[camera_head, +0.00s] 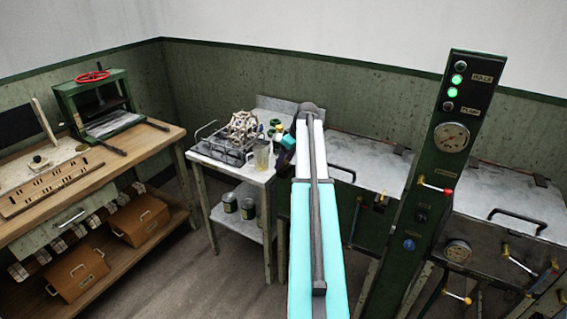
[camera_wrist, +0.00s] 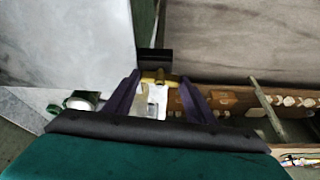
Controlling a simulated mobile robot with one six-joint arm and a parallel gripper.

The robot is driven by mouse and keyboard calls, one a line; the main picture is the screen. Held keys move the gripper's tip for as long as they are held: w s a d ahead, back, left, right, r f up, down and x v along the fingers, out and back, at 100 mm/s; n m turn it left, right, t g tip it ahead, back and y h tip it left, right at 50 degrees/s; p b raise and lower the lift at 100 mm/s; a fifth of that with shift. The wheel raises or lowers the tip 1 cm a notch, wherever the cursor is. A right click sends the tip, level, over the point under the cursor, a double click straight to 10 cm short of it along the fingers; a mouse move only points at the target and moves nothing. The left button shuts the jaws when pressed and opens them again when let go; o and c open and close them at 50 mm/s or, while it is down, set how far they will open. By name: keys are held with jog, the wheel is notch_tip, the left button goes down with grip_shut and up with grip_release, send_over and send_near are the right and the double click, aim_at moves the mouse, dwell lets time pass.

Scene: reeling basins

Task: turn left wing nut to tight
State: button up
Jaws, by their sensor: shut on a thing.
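A small brass wing nut (camera_wrist: 158,75) shows in the wrist view at the upper middle, in front of a dark block. My gripper (camera_wrist: 160,84) has its two dark purple fingers on either side of it and is shut on it. I take this to be the left wing nut; how tight it is cannot be told. In the head view my gripper (camera_head: 286,157) is at the right edge of the small side table (camera_head: 206,157), partly hidden by my arm. The wing nut cannot be made out there.
On the side table stand a wire rack (camera_head: 240,135) and a clear beaker (camera_head: 262,158). Lidded metal basins (camera_head: 365,160) stand to the right, behind a green gauge column (camera_head: 440,165). A wooden workbench (camera_head: 160,141) with a green press (camera_head: 95,97) is at left. Open floor lies in front.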

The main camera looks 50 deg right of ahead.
jog(key=m, duration=0.1)
jog(key=m+h+b, duration=0.1)
jog(key=m, duration=0.1)
jog(key=shift+a+f+m, duration=0.1)
jog(key=shift+a+m, duration=0.15)
jog(key=shift+m, duration=0.05)
jog(key=m+h, duration=0.1)
jog(key=m, duration=0.1)
jog(key=m+h+b, duration=0.1)
jog(key=m, duration=0.1)
jog(key=shift+a+m+g, duration=0.1)
jog(key=shift+m+g, duration=0.2)
jog(key=shift+g, duration=0.1)
jog(key=m+g+h, duration=0.1)
jog(key=m, duration=0.3)
jog(key=shift+w+m+b, duration=0.15)
jog(key=shift+m+b, duration=0.15)
jog(key=shift+b, duration=0.05)
jog(key=shift+m+g+h+b, duration=0.3)
jog(key=shift+m+g+h, duration=0.3)
jog(key=shift+m, duration=1.3)
jog(key=o, duration=1)
jog(key=shift+o, duration=0.2)
jog(key=shift+w, duration=0.1)
